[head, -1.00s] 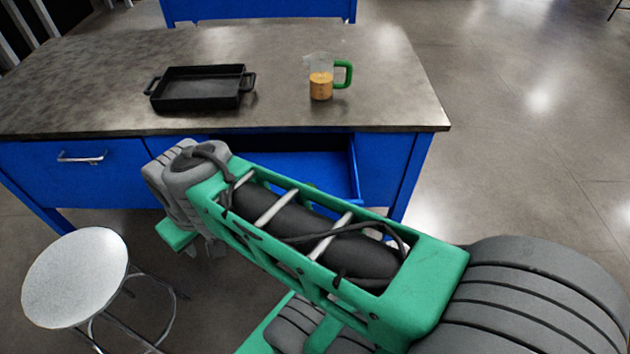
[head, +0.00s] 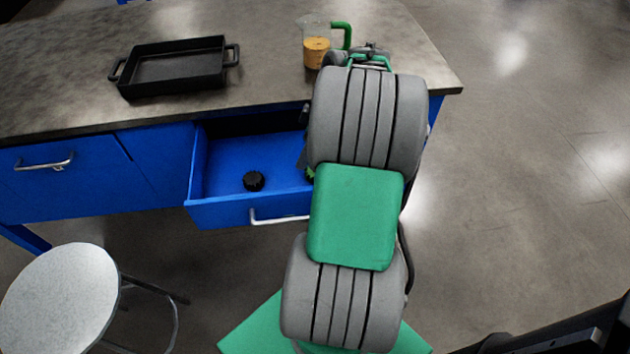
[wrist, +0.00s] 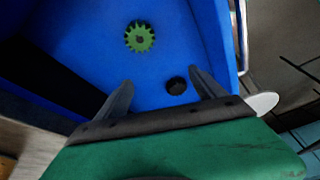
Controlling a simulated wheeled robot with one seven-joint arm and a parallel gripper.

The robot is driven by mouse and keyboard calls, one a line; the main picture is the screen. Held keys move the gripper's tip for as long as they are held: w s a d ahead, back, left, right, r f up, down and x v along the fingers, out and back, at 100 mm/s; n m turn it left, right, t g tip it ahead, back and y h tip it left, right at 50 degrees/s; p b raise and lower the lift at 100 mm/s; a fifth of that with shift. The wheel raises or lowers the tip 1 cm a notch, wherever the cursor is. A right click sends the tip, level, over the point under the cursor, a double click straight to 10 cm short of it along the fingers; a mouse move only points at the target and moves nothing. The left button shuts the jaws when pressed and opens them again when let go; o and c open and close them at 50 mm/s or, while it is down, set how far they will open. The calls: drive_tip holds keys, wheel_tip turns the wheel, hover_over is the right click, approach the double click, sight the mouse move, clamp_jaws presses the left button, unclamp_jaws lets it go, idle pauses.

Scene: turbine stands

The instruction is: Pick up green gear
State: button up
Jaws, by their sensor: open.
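The green gear (wrist: 139,37) lies flat on the floor of the open blue drawer (wrist: 190,50), seen in the wrist view beyond my fingertips. In the head view my arm hides nearly all of it; only a sliver of green shows at the arm's left edge. My gripper (wrist: 160,88) is open and empty, with its two fingers apart over the drawer. The gear is ahead of the fingers and apart from them. In the head view the gripper is mostly hidden behind my arm.
A black round knob-like piece (head: 254,181) lies in the drawer, close to my right finger in the wrist view. A black tray (head: 175,68) and a cup with a green handle (head: 317,52) stand on the table. A white stool (head: 60,300) stands front left.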

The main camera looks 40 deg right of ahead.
drive_tip(key=s+d+f+n, duration=0.1)
drive_tip(key=s+d+f, duration=0.2)
drive_tip(key=d+f, duration=0.15)
drive_tip(key=shift+t+y, duration=0.3)
drive_tip(key=shift+t, duration=0.1)
drive_tip(key=x, duration=0.7)
drive_tip(key=shift+w+d+f+b, duration=0.1)
drive_tip(key=shift+w+d+b, duration=0.05)
drive_tip(key=shift+d+b, duration=0.2)
clamp_jaws()
